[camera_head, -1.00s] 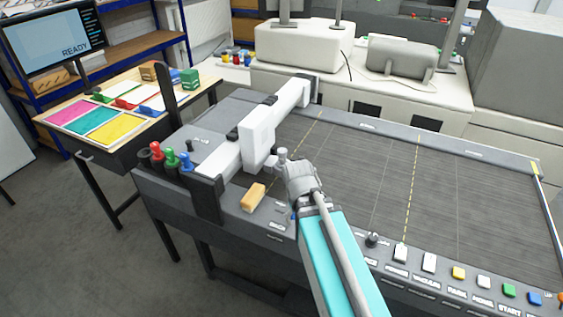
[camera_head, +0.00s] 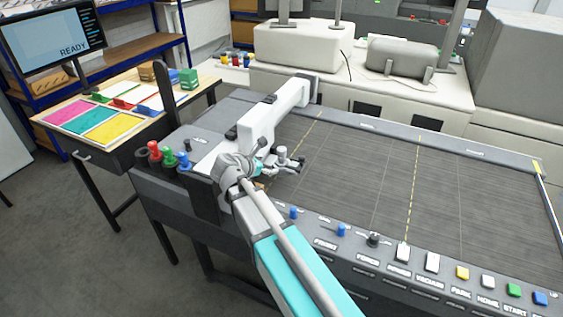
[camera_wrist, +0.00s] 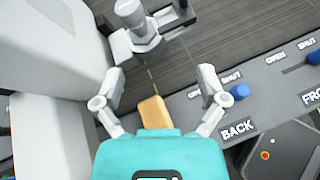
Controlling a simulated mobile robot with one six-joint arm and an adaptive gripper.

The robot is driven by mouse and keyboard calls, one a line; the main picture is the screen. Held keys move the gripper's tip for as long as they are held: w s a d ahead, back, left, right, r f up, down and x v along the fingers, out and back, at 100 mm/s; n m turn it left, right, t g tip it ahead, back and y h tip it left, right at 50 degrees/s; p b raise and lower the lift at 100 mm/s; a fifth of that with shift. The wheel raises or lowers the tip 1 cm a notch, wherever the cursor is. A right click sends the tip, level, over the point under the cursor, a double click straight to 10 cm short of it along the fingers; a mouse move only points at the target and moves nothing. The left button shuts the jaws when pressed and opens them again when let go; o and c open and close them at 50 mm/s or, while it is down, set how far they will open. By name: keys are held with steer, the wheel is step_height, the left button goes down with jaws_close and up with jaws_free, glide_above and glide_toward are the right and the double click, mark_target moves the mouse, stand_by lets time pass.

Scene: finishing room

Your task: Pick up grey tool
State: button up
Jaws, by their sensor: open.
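The grey tool (camera_wrist: 138,20) is an upright, round-topped cylinder in a holder on the white gantry carriage, at the top of the wrist view. It also shows in the head view as a small grey knob (camera_head: 283,153). My gripper (camera_wrist: 160,80) is open, with its two fingers spread wide. Nothing is held. The tool stands ahead of the fingertips, a little left of the middle of the gap, and apart from them. In the head view my gripper (camera_head: 275,170) is beside the carriage, partly hidden by my wrist.
A wooden block (camera_wrist: 153,112) lies on the machine edge below the jaws. The white gantry body (camera_wrist: 65,50) stands close to the left finger. A blue knob (camera_wrist: 239,92) is right of the right finger. Red (camera_head: 154,151), green and blue tools stand in a rack. The bed (camera_head: 370,170) is clear.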

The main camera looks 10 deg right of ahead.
mark_target(279, 152)
steer(key=w+a+r+n, duration=0.1)
steer(key=a+n+t, duration=0.1)
steer(key=n, duration=0.1)
steer(key=shift+w+a+r+t+h, duration=0.25)
steer(key=shift+w+r+t+h, duration=0.05)
steer(key=shift+w+r, duration=0.05)
steer(key=shift+b+x, duration=1.65)
steer(key=shift+x, duration=2.55)
steer(key=shift+f, duration=0.1)
steer(key=shift+b+x, duration=1.1)
steer(key=shift+x, duration=1.6)
steer(key=c, duration=1.3)
steer(key=shift+o, duration=0.2)
